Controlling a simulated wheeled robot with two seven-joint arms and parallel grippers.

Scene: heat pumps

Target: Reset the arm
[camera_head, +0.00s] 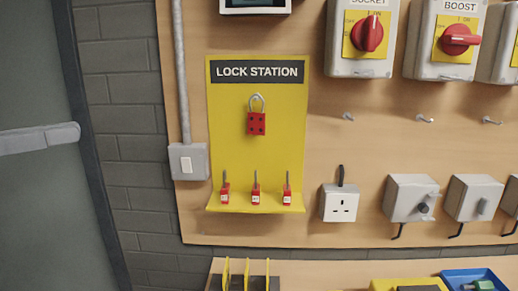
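Neither of my grippers can be made out in the head view. No arm of mine can be clearly seen in front of the board. The yellow lock station (228,125) is fixed to the wooden board.
Two isolators with red rotary handles, one (367,34) and another (460,40), are at upper right. A bench (320,270) holds a blue tray (452,275). A grey door (35,210) stands left.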

